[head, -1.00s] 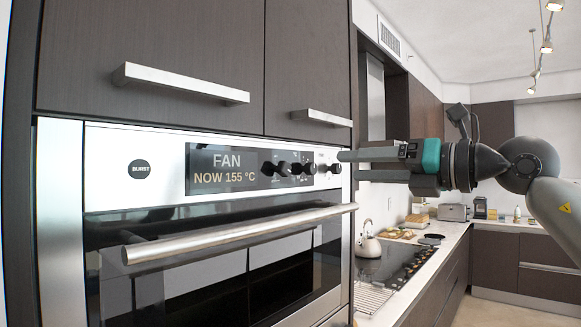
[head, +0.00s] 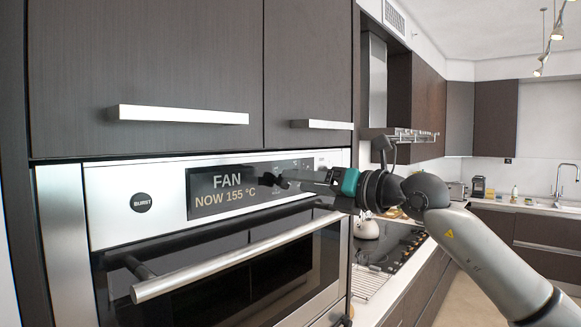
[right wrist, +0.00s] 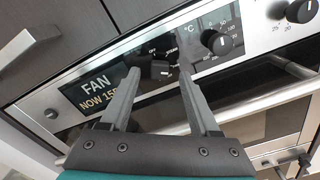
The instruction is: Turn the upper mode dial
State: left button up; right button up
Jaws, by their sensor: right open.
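The upper oven's mode dial (right wrist: 161,70) is a small black knob beside the display (right wrist: 100,90), which reads FAN NOW 155. In the right wrist view it sits between the open finger tips of my right gripper (right wrist: 158,76); contact cannot be told. In the head view my right gripper (head: 285,181) is in front of the panel, just right of the display (head: 222,190), and hides most of the dials. My left gripper is not in view.
A temperature dial (right wrist: 217,43) and another dial (right wrist: 299,11) stand to the right on the same panel. The oven door handle (head: 235,256) runs across below. Cabinet handles (head: 180,115) stick out above. A kettle (head: 366,228) and cooktop (head: 400,245) lie beyond.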

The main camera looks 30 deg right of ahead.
aim_at(284, 181)
jog(key=shift+p+x, duration=0.55)
jog(key=shift+x, duration=1.25)
jog(key=shift+c, duration=0.2)
grip_shut()
